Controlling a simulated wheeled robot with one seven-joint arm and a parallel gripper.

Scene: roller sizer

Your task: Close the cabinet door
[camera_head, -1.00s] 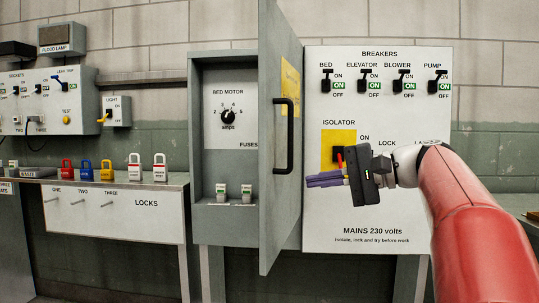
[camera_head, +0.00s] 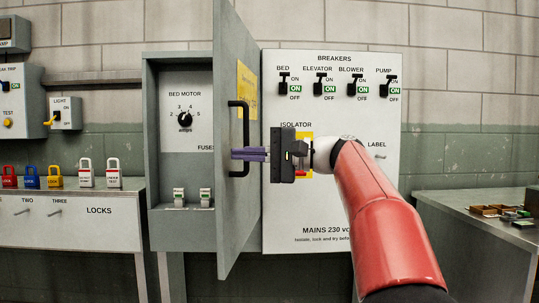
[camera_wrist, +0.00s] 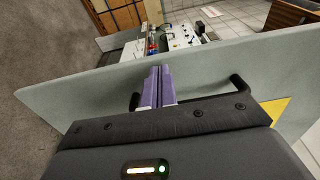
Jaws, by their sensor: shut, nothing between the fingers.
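The grey cabinet door (camera_head: 229,205) stands open, swung out from the Bed Motor cabinet (camera_head: 151,200), with its outer face turned right. It carries a black bar handle (camera_head: 245,104) and a yellow label (camera_head: 247,90). The door also shows in the wrist view (camera_wrist: 75,103), with the handle (camera_wrist: 238,84) partly hidden behind my gripper. My gripper (camera_head: 234,154) has its purple fingers together and empty. They point left at the handle's height, at or very near the door face; I cannot tell whether they touch. The fingers also show in the wrist view (camera_wrist: 158,70).
The breaker panel (camera_head: 330,215) with its isolator is just behind my gripper. Several padlocks (camera_head: 85,178) stand on the lock shelf at the left. A bench (camera_head: 480,228) with small items is at the right.

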